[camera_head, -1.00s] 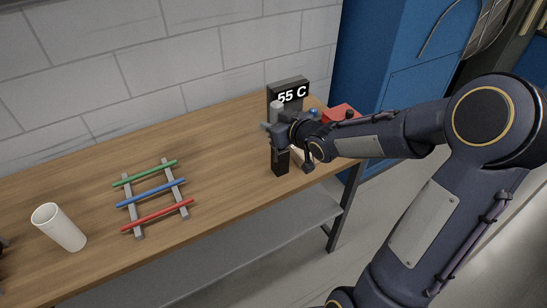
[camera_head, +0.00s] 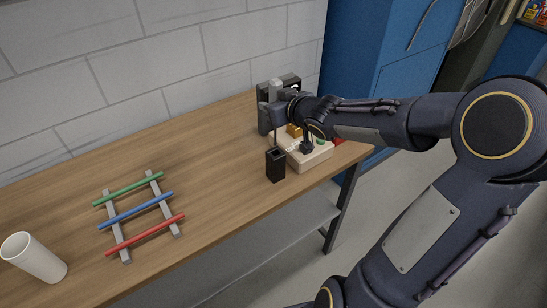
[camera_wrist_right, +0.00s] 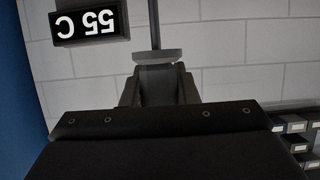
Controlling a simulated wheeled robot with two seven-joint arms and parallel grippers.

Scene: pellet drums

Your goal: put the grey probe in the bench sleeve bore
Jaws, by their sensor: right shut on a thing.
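The grey probe (camera_head: 274,90) is upright in my right gripper (camera_head: 272,106), which is shut on it above the black bench sleeve (camera_head: 275,167). Its thin dark rod points down toward the sleeve's open top. I cannot tell whether the tip is above or just inside the bore. In the right wrist view the jaws (camera_wrist_right: 158,92) close on the probe's body, and its pale collar (camera_wrist_right: 158,55) and rod show beyond them. The sleeve stands upright near the bench's front edge. My left gripper is not in view.
A pale block (camera_head: 312,160) with small coloured pieces stands right of the sleeve. A black display (camera_wrist_right: 90,22) reading 55 C is behind the gripper. A rack with coloured rods (camera_head: 138,213) and a white cup (camera_head: 34,258) are at left. The bench middle is clear.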

